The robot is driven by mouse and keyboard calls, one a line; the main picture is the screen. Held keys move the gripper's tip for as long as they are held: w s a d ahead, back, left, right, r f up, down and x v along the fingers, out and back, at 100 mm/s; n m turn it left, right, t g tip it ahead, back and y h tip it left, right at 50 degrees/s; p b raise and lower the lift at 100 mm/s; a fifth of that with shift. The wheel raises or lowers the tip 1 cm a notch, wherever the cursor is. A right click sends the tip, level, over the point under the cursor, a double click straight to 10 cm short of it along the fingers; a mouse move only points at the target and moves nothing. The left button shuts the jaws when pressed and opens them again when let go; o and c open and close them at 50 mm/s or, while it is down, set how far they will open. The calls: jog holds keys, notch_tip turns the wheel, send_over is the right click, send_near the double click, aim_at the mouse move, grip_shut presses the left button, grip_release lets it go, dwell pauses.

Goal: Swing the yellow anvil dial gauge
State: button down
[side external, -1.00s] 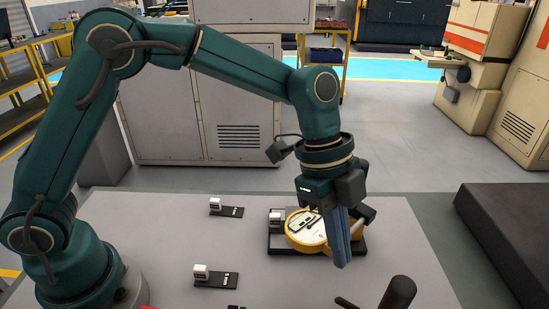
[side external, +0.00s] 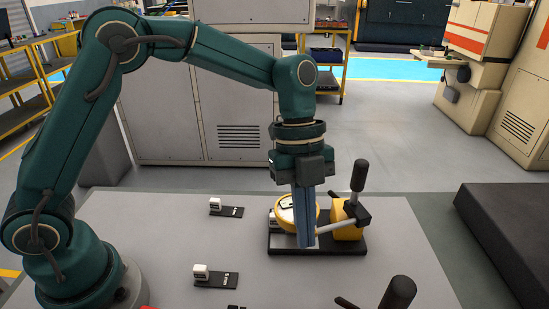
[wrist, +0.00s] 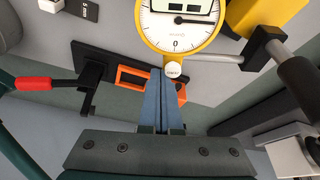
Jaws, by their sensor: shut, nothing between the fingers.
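The yellow dial gauge (side external: 316,216) sits over a black base plate (side external: 352,249) on the grey table, joined by a metal rod (side external: 337,227) to a yellow block (side external: 349,232) with an upright black handle (side external: 358,175). My gripper (side external: 306,243) points down, shut and empty, in front of the gauge and hiding part of its face. In the wrist view the gauge's white face and yellow rim (wrist: 206,45) are at the top. The shut fingertips (wrist: 160,72) are just left of the small white round tip (wrist: 173,68) under the dial; I cannot tell if they touch it.
Two small white blocks on black strips (side external: 216,204) (side external: 201,272) stand left of the gauge. A black-handled tool (side external: 398,292) is at the front edge. The wrist view shows an orange frame (wrist: 130,77) and a red-ended lever (wrist: 35,84). Bare table (side external: 150,225) lies to the left.

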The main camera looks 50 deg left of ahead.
aim_at(290, 222)
jog(key=shift+w+a+m+g, duration=0.2)
jog(key=shift+a+m, duration=0.35)
jog(key=shift+a, duration=0.4)
jog(key=shift+w+a+m+g, duration=0.1)
jog(key=shift+w+a+m, duration=0.15)
jog(key=shift+a+m, duration=0.5)
jog(key=shift+a, duration=0.25)
jog(key=shift+s+d, duration=0.1)
